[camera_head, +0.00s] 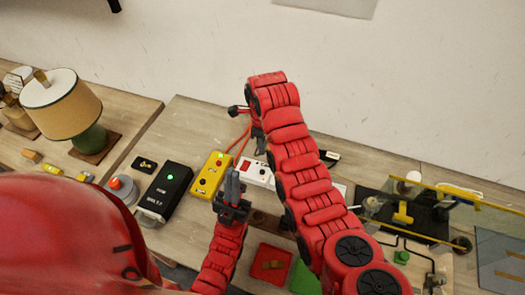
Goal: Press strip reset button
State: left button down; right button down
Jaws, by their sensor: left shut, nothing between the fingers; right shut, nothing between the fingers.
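The white power strip (257,181) lies on the table and runs behind my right arm, which hides its middle. A red switch (249,167) and a small dark spot show on its left end; I cannot tell which part is the reset button. My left gripper (232,176) points up the picture, shut and empty, at the strip's left end. I cannot tell whether its tips touch the strip. My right gripper (259,143) is shut and empty, pointing down just above the strip's left end in the picture, partly hidden by its own arm.
A yellow box (210,180) and a black box (166,190) stand left of the strip. A lamp (62,105) stands further left. A red tray (270,263) and a green one (303,278) lie in front. Glass-like panels and a black mat are at right.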

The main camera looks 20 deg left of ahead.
aim_at(262, 171)
notch_tip(262, 171, down, 11)
jog(key=shift+s+f+b, duration=0.1)
jog(key=shift+f+b, duration=0.05)
jog(key=shift+b, duration=0.7)
